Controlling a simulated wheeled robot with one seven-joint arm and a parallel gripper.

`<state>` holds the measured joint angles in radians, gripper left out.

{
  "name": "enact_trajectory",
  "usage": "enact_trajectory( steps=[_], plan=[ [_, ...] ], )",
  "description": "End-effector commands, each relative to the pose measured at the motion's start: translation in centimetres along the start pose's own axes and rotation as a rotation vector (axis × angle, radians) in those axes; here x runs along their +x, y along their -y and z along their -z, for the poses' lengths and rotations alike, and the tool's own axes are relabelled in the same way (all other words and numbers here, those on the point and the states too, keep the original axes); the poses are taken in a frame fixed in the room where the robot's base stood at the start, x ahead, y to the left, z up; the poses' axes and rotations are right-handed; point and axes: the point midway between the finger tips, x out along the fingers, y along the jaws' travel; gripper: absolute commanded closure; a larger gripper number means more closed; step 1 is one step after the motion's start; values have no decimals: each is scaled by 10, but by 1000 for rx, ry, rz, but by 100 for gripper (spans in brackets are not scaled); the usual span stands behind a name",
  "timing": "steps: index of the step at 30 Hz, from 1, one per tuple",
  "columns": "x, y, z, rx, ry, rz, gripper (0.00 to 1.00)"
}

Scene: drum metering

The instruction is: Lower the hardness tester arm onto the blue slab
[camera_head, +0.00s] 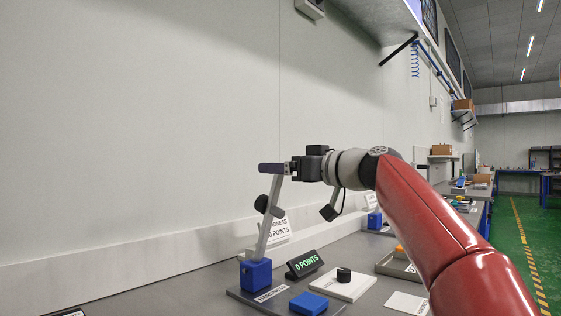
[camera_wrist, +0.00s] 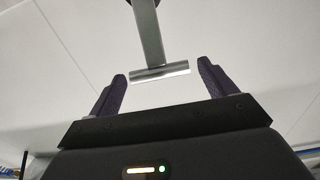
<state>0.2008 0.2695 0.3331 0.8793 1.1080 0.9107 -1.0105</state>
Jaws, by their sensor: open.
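The hardness tester has a blue base block (camera_head: 256,274) and a grey lever arm (camera_head: 270,215) standing raised, tilted slightly right, with a dark round weight on it. The blue slab (camera_head: 309,303) lies flat on the tester's plate, right of and in front of the block. My gripper (camera_head: 268,168) is at the top end of the raised arm, well above the slab. In the wrist view, the arm's metal crossbar (camera_wrist: 160,72) sits between the dark fingertips, with a gap on each side. The gripper is open; its fingers do not appear to touch the bar.
A wall rises behind the bench. A white sign stands behind the lever arm.

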Motion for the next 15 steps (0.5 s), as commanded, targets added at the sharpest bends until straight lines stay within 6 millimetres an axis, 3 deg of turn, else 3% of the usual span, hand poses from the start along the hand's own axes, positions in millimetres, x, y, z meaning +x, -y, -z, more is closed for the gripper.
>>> enact_trajectory(
  steps=[4,13,15],
  plan=[
    [14,0,1,1,1,1,16],
    [18,0,-1,0,1,-2,16],
    [17,0,-1,0,1,-2,23]
  ],
)
